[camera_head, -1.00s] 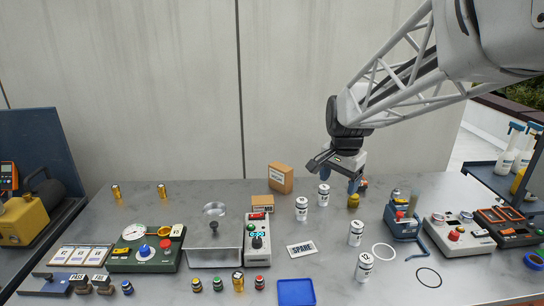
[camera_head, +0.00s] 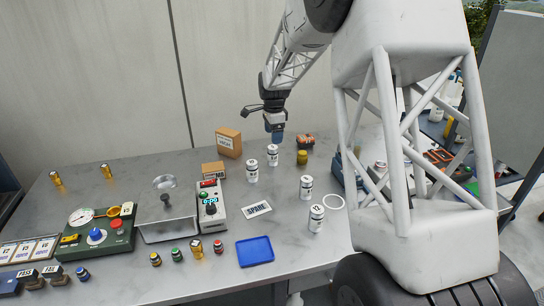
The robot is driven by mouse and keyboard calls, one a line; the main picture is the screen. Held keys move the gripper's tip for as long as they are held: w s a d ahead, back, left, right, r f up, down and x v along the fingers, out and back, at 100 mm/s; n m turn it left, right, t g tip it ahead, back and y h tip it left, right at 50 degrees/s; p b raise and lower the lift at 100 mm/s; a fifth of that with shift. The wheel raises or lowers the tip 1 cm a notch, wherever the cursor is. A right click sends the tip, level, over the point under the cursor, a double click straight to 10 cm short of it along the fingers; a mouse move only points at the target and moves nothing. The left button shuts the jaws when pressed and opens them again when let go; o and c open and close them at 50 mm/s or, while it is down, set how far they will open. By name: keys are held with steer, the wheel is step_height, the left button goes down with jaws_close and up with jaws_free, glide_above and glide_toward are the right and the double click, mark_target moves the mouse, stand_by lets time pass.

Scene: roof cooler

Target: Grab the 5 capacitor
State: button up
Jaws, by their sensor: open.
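Several white cylindrical capacitors with dark printed labels stand upright on the grey table. One is at the back (camera_head: 272,155), one just left of it (camera_head: 252,170), one further right (camera_head: 306,187) and one at the front (camera_head: 316,218). The front one's label seems to read 12; the other numbers are too small to read, so I cannot tell which is 5. My gripper (camera_head: 276,136) points down with blue fingertips, open and empty, just above or behind the back capacitor. The exact gap between them cannot be told.
A yellow can (camera_head: 302,157) stands right of the back capacitor. A cardboard box (camera_head: 229,142) is behind left. A SPARE card (camera_head: 257,209) and blue tray (camera_head: 255,251) lie in front, beside a controller box (camera_head: 211,212). My arm hides the table's right part.

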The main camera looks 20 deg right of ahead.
steer(key=m, duration=0.2)
glide_above(273, 147)
step_height(273, 147, down, 4)
steer(key=shift+f, duration=0.2)
steer(key=shift+f, duration=1.3)
steer(key=shift+a+f, duration=0.1)
steer(key=shift+f, duration=2.5)
steer(key=c, duration=1)
steer(key=shift+c, duration=0.2)
